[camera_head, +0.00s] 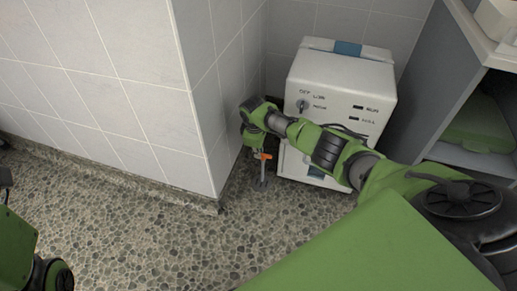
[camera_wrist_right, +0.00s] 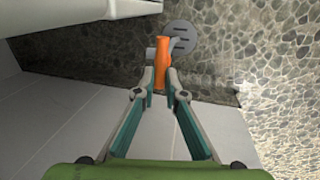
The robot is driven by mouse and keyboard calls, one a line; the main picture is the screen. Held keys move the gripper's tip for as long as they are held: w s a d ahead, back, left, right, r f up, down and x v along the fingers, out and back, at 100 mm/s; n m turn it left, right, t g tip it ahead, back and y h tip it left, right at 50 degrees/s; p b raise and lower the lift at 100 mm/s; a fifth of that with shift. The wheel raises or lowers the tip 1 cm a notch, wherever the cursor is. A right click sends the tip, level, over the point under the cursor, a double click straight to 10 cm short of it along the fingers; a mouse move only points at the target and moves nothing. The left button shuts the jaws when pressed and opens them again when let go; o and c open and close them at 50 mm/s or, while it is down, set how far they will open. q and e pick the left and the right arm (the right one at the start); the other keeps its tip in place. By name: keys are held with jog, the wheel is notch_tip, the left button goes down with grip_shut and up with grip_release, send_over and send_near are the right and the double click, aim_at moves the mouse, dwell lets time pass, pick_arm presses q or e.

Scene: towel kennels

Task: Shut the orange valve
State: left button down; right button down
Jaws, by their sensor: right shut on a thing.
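The orange valve (camera_head: 265,156) is a small lever handle low in the corner between the tiled wall and the white machine. In the right wrist view the orange handle (camera_wrist_right: 162,66) lies between my right gripper's fingertips (camera_wrist_right: 162,86), which are closed on it from both sides. A grey pipe fitting shows behind the handle, above a round floor drain (camera_wrist_right: 181,38). In the head view my right gripper (camera_head: 262,146) reaches down to the valve, and its fingers are small and partly hidden. My left arm shows only in part at the lower left edge, and its fingers are out of view.
The white machine (camera_head: 340,85) with a control panel stands right beside my right forearm. A tiled wall corner (camera_head: 190,110) juts out left of the valve. A grey shelf unit (camera_head: 430,90) stands at the right. The pebbled floor (camera_head: 150,230) in front is clear.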

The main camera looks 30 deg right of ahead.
jog(key=c, duration=2.1)
grip_release()
notch_tip(320, 180, up, 12)
jog(key=s+a, duration=0.1)
jog(key=shift+s+a, duration=0.2)
jog(key=shift+a, duration=0.2)
jog(key=shift+f, duration=0.1)
